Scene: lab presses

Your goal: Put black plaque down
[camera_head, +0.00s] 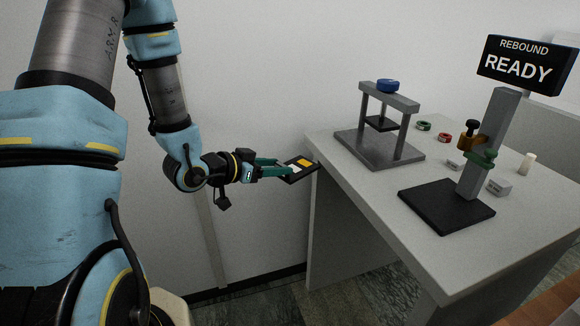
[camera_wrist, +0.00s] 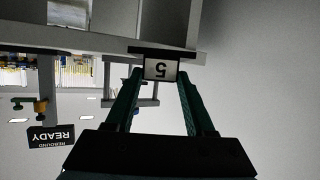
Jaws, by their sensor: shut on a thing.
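My gripper (camera_head: 278,168) is shut on the black plaque (camera_head: 291,178), a flat dark plate with yellow and white patches on its upper face. It is held out in the air just left of the table's near left corner in the head view. In the wrist view, which is upside down, my gripper (camera_wrist: 158,85) has its two green fingers on either side of the plaque (camera_wrist: 146,52), and a white label reading 5 faces the camera. I cannot tell whether the plaque touches the table edge.
The grey table (camera_head: 375,200) bears a press (camera_head: 405,147) with a blue knob at its back left. A rebound stand (camera_head: 445,208) has a sign (camera_head: 525,66) reading REBOUND READY. Green and red rings (camera_head: 445,138) and small blocks lie behind. The table's front left is bare.

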